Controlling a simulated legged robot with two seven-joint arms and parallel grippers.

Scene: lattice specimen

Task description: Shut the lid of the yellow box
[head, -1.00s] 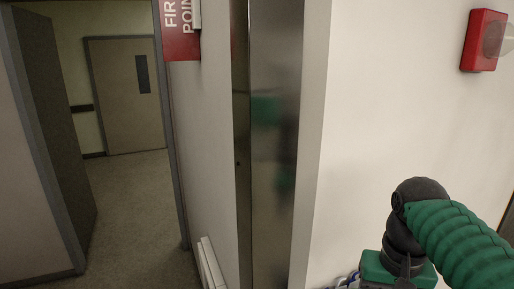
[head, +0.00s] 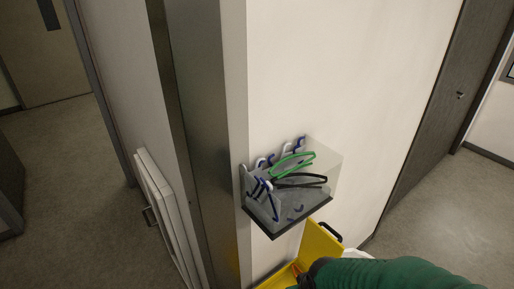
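The yellow box (head: 272,283) is at the bottom edge of the head view, cut off by the frame. Its yellow lid (head: 318,243) stands raised at the back, with a black handle at its upper right. My green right arm comes in from the lower right and covers part of the box and lid. My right gripper is not visible, and neither is my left gripper. Whether the arm touches the box cannot be told.
A clear holder (head: 290,187) with several safety glasses is on the white wall above the box. A metal corner strip (head: 205,130) and white panels (head: 162,215) are at left. A dark door (head: 430,110) and open floor (head: 425,200) are at right.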

